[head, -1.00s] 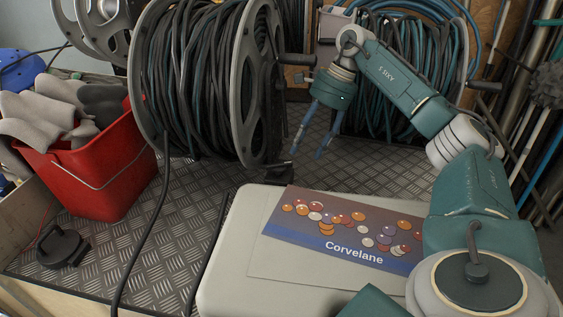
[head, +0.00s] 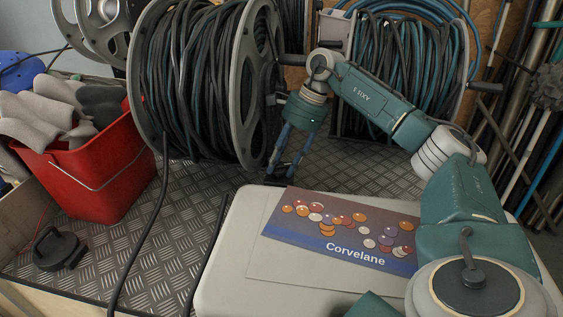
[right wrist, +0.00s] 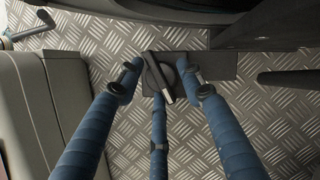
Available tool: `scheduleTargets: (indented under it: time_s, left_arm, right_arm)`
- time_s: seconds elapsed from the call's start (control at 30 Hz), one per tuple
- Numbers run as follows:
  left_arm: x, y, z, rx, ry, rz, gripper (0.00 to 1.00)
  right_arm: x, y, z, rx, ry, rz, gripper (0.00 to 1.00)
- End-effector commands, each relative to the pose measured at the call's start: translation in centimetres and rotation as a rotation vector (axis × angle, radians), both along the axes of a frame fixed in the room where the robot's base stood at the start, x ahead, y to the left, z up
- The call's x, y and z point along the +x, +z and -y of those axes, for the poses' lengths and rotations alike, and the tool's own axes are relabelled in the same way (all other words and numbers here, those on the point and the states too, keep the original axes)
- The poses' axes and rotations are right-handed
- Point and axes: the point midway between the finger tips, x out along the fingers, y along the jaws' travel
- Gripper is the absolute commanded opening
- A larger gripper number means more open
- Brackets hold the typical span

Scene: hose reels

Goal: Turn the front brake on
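The front hose reel (head: 250,75), wound with black and green hose, stands left of the middle in the head view. Its brake, a small dark plate (right wrist: 222,66) with a raised bar-like handle (right wrist: 158,77), is low on the floor by the reel's foot. In the head view the brake is mostly hidden behind my fingers. My right gripper (head: 281,172) points down over it, and its blue fingers are spread. In the right wrist view the open gripper (right wrist: 160,74) has fingertips on both sides of the handle; I cannot tell whether they touch it. My left gripper is out of view.
A second reel (head: 400,70) stands behind my right arm. A pale case (head: 225,270) with a Corvelane leaflet (head: 345,235) fills the front middle. A red bucket (head: 95,175) of gloves and a black round object (head: 58,248) are at left. Patterned metal floor (head: 180,235) lies between.

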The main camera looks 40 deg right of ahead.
Motion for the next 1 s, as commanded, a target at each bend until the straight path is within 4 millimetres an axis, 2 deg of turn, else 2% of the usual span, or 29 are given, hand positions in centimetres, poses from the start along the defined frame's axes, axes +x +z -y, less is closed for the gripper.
scheduleTargets:
  time_s: [0.03,0.1,0.13,0.3,0.5,0.7,1.0]
  left_arm:
    - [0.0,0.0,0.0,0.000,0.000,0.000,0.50]
    - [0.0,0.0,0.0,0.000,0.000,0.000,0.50]
    - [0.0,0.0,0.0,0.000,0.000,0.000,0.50]
    - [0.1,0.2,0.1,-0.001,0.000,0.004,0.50]
    - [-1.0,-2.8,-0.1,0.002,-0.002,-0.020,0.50]
    - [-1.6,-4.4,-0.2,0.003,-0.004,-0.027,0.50]
    - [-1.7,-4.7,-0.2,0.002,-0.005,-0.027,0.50]
  right_arm:
    - [0.0,0.0,0.0,0.000,0.000,0.000,0.23]
    - [0.0,0.0,0.0,0.001,0.000,0.000,0.09]
    - [0.0,0.0,0.0,0.001,0.000,0.000,0.06]
    - [0.0,0.1,0.0,-0.001,-0.027,0.000,0.06]
    - [-0.2,0.2,-0.1,-0.003,-0.212,0.001,0.06]
    - [-0.2,0.2,-0.2,0.000,-0.366,0.002,0.06]
    - [0.0,0.2,-0.3,0.006,-0.398,0.006,0.06]
